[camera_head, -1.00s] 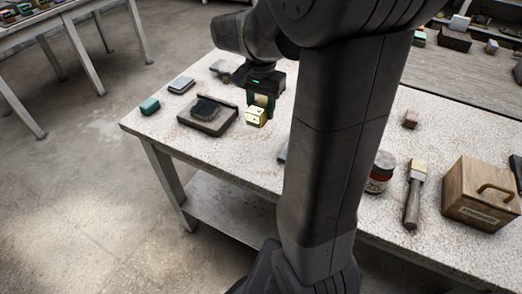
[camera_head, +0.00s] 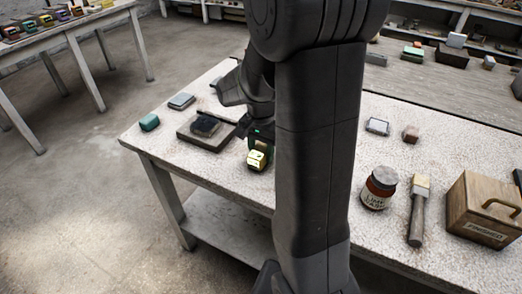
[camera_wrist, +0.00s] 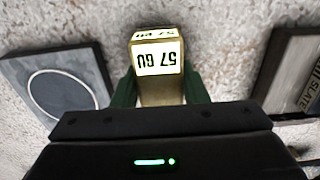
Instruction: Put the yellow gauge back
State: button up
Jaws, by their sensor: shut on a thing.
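The yellow gauge (camera_head: 256,161) is a small block with pale lettered faces. In the wrist view the gauge (camera_wrist: 158,62) shows upside-down lettering that reads like "57 GU". My gripper (camera_head: 260,141) is shut on it, with a green finger on each side; it also shows in the wrist view (camera_wrist: 161,90). In the head view the gauge appears near the front edge of the speckled table (camera_head: 222,168), right of a dark tray. I cannot tell how high it is above the table.
The dark tray (camera_head: 190,139) holds a dark block. A teal block (camera_head: 149,122) and grey slab (camera_head: 182,101) lie left. Small coloured blocks (camera_head: 62,16) line another table at back left.

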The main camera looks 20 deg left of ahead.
aim_at(261, 148)
jog(key=shift+f, duration=0.2)
jog(key=o, duration=0.9)
jog(key=shift+r, duration=0.1)
jog(key=shift+r, duration=0.1)
notch_tip(261, 148, up, 12)
jog(key=shift+r+p, duration=0.1)
jog(key=shift+p, duration=0.5)
